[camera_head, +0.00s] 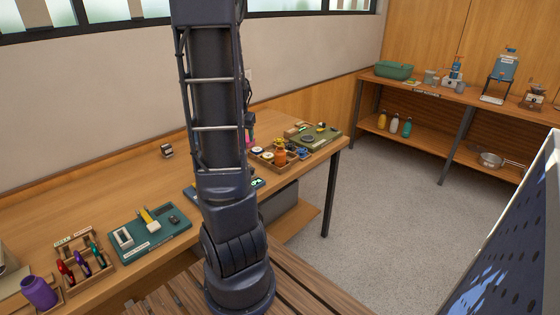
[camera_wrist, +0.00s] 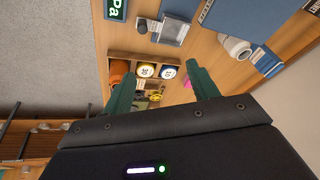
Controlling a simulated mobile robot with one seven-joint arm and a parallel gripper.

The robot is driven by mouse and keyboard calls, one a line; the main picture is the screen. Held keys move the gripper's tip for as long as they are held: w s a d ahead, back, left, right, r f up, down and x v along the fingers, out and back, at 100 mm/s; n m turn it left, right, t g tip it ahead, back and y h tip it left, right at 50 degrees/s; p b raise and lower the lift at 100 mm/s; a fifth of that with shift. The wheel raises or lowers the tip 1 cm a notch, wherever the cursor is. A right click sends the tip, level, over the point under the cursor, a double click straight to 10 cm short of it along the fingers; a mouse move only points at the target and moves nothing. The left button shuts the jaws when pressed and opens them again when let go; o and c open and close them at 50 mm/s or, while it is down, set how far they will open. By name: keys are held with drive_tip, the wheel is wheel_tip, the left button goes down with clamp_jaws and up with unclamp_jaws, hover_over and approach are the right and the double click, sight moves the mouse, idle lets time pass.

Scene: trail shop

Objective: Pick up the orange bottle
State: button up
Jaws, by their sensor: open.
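An orange bottle (camera_head: 280,155) stands in a wooden tray (camera_head: 263,162) on the long bench, just right of my arm in the head view. In the wrist view an orange shape (camera_wrist: 118,70), which looks like the same bottle, shows at the left end of the tray, partly hidden behind my left finger. My gripper (camera_wrist: 161,70) is open with its two green fingers apart and nothing visibly held between them. The tray lies beyond the fingertips. In the head view my arm hides the gripper.
Round-lidded items (camera_wrist: 146,71) share the tray. A green mat (camera_head: 318,138) with small parts lies behind it. A green tray of tools (camera_head: 150,232), a marker rack (camera_head: 84,262) and a purple jar (camera_head: 39,292) stand at left. Several bottles (camera_head: 394,124) stand on a far shelf.

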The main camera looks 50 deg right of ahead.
sight(277, 150)
drive_tip(key=s+d+f+m, duration=0.1)
drive_tip(key=d+f, duration=0.1)
drive_tip(key=d, duration=0.2)
drive_tip(key=s+d+f+m+g+h, duration=0.1)
drive_tip(key=s+d+f, duration=0.1)
drive_tip(key=d, duration=0.2)
drive_tip(key=s+d+f+m+h, duration=0.1)
drive_tip(key=d+f, duration=0.2)
drive_tip(key=d, duration=0.2)
drive_tip(key=shift+s+d+m+g, duration=0.1)
drive_tip(key=shift+s+m+g, duration=0.2)
drive_tip(key=shift+s+g, duration=0.1)
drive_tip(key=shift+x, duration=5.25)
drive_tip(key=shift+s+d, duration=0.1)
drive_tip(key=shift+d, duration=0.1)
drive_tip(key=c, duration=0.9)
drive_tip(key=shift+o, duration=0.2)
drive_tip(key=shift+r, duration=0.1)
